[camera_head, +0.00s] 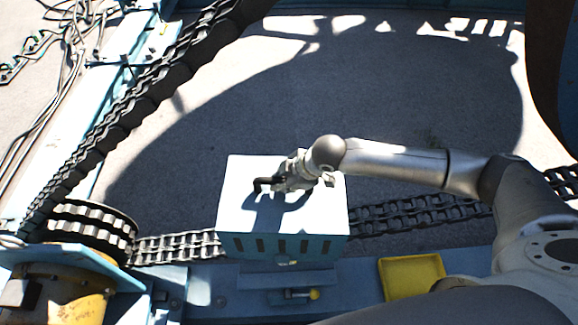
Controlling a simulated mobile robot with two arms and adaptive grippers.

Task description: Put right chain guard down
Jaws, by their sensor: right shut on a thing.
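The right chain guard (240,215) is a box with a white, sunlit top and a blue slotted front, in the middle of the head view. It sits over the chain (400,213), which shows on both sides of it. My right gripper (275,184) comes in from the right above the guard's top. It is shut on the guard's black handle (259,184). I cannot tell whether the guard's underside touches what lies below. My left gripper is not in view.
A blue beam (218,293) with a small yellow-tipped latch (313,294) lies in front of the guard. A yellow tray (411,274) is to its right. A toothed sprocket (93,222) and a rising chain (130,110) are at left. Shaded ground behind is clear.

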